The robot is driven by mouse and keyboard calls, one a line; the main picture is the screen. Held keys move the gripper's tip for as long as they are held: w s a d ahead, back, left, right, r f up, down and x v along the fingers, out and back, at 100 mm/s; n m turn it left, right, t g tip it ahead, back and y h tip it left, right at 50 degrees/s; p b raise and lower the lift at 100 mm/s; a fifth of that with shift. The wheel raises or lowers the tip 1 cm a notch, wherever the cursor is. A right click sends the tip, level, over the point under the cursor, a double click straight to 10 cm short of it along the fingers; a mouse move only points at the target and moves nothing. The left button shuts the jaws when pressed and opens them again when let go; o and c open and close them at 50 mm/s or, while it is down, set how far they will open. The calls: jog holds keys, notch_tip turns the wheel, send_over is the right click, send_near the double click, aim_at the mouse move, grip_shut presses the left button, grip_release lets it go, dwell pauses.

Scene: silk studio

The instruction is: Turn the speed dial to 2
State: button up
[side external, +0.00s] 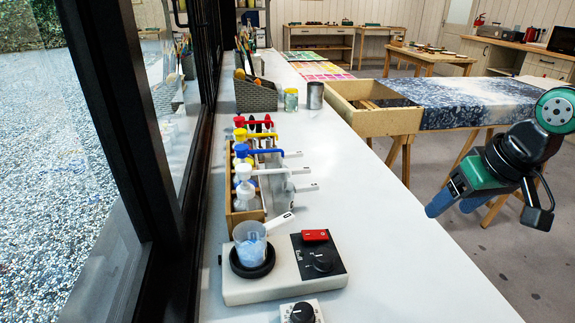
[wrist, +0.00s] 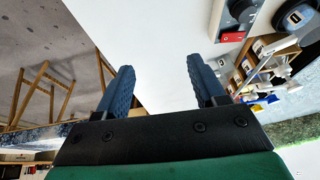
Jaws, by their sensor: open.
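A white stirrer-like unit (side external: 255,293) stands near the front of the white counter. Its black panel carries a black dial (side external: 323,261) and a red rocker switch (side external: 315,236). A second black dial on a small white box (side external: 302,312) is partly cut off at the bottom edge. I cannot tell which is the speed dial, nor read its setting. In the wrist view the dial (wrist: 241,11) and red switch (wrist: 232,37) show at the upper right. My gripper (side external: 456,203) is open and empty, to the right of the counter and well apart from the unit; its blue fingers (wrist: 160,72) are spread.
A beaker with blue-white contents (side external: 250,243) sits on the unit's black plate. Behind it a wooden rack (side external: 232,185) holds bottles with colored pump tops, their spouts reaching right. Windows line the left. The counter right of the unit is clear.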

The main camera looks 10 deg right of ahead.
jog(key=w+a+f+g, duration=0.25)
jog(key=w+a, duration=0.25)
jog(key=a, duration=0.3)
jog(key=g, duration=0.2)
send_over(325, 255)
jog(key=f, duration=0.3)
jog(key=shift+d+f+h, duration=0.1)
jog(key=shift+d+h, duration=0.15)
jog(key=shift+h, duration=0.05)
jog(key=shift+a+f, duration=0.3)
jog(key=shift+f, duration=2.4)
jog(key=n, duration=0.3)
jog(key=shift+n, duration=0.3)
jog(key=n, duration=0.3)
jog(key=shift+n, duration=0.4)
jog(key=n, duration=0.6)
